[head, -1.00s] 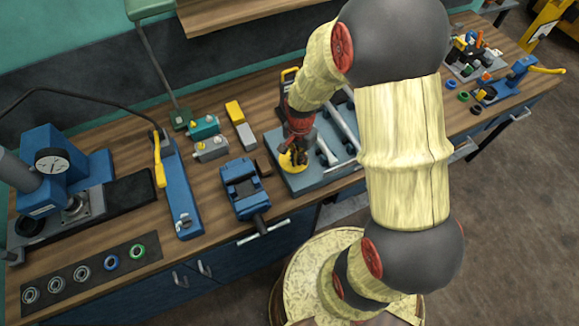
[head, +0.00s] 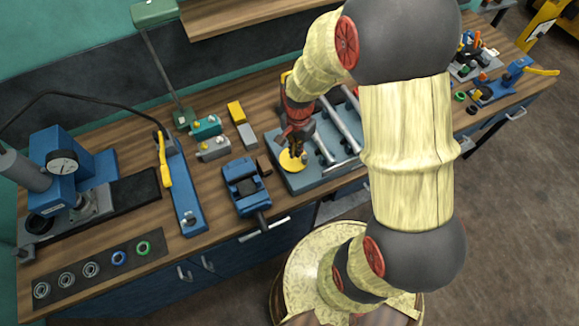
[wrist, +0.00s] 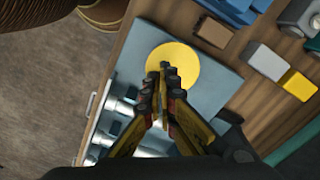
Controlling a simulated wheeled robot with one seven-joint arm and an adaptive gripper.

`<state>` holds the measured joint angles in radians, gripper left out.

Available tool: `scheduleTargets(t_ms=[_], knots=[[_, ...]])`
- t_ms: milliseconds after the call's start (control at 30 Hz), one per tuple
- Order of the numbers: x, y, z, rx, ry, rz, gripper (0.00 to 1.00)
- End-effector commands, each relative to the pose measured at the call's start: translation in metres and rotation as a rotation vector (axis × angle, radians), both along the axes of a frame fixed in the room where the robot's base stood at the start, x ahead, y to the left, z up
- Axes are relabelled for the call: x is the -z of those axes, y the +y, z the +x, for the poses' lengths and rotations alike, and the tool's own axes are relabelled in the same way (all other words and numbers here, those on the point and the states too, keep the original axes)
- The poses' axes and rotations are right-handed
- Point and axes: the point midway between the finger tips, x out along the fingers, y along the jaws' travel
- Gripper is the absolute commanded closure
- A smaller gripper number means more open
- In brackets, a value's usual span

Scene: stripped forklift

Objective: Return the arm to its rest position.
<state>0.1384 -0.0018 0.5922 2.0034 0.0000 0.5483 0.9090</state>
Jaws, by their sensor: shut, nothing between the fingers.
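My gripper (head: 297,147) is above the left part of a grey-blue tray (head: 318,180) on the workbench. In the wrist view my gripper (wrist: 164,68) has its fingertips together with nothing between them. A yellow disc (head: 291,161) lies on the tray close to the fingertips in the picture; it also shows in the wrist view (wrist: 185,60), partly hidden by the fingers. I cannot tell the height of the gap. My arm is bent over the bench, with its pale sleeved links on the right of the head view.
A blue press (head: 62,165) is far left. A blue tool with a yellow lever (head: 512,75) stands far right.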

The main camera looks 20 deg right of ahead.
Motion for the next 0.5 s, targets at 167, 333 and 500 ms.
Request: scheduleTargets(t_ms=[167,333,500], knots=[[0.0003,0.0000,0.0000,0.000,0.000,0.000,1.00],[0.0002,0.0000,0.0001,-0.003,0.000,0.000,1.00],[0.0002,0.0006,-0.0042,-0.093,0.015,0.003,1.00]])
